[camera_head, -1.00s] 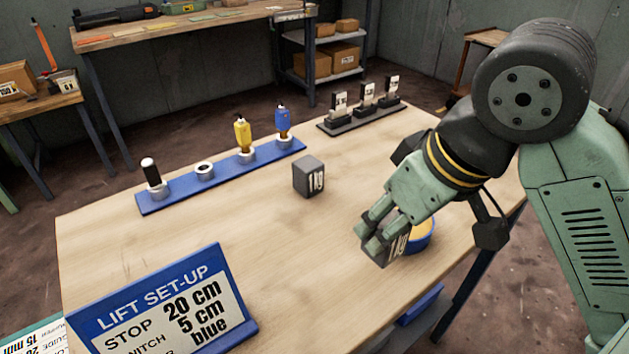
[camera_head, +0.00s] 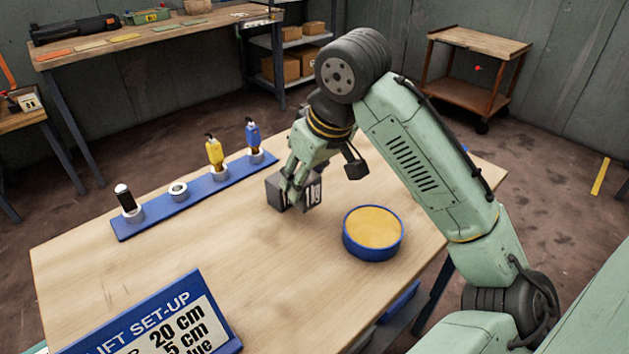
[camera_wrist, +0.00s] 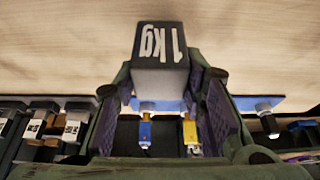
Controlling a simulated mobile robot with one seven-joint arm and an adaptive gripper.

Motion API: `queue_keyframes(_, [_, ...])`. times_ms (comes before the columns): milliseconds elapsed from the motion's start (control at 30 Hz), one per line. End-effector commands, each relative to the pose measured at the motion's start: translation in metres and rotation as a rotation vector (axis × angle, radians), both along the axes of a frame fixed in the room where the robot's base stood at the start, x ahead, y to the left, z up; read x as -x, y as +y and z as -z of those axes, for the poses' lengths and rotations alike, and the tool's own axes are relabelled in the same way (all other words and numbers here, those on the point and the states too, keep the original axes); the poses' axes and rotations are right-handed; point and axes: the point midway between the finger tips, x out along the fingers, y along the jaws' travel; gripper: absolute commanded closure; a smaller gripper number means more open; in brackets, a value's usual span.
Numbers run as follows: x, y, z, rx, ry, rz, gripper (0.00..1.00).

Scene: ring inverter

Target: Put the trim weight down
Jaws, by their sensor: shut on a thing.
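My gripper (camera_head: 292,190) is shut on a grey trim weight (camera_wrist: 160,75), a block held between the two finger pads. Its "1 kg" label faces up in the wrist view. In the head view, grey block faces and "1 kg" lettering show around my fingers, in the middle of the table (camera_head: 160,250).
A round blue-rimmed dish (camera_head: 372,252) with a yellow top stands right of the weights. A blue rack (camera_head: 205,190) with a black, a yellow and a blue piece lies behind left. A set-up sign (camera_head: 150,320) stands at the front left. Wood between sign and rack is clear.

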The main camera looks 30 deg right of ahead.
Motion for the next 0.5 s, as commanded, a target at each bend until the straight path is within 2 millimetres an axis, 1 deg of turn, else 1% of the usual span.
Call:
queue_keyframes(67, [0.0,-0.001,0.004,0.001,-0.002,0.003,1.0])
queue_keyframes(200, [0.0,-0.001,0.022,-0.001,-0.002,0.002,1.0])
queue_keyframes(300, [0.0,-0.001,0.03,0.0,-0.003,0.001,1.0])
queue_keyframes(500, [0.0,0.0,0.033,0.0,-0.004,0.001,1.0])
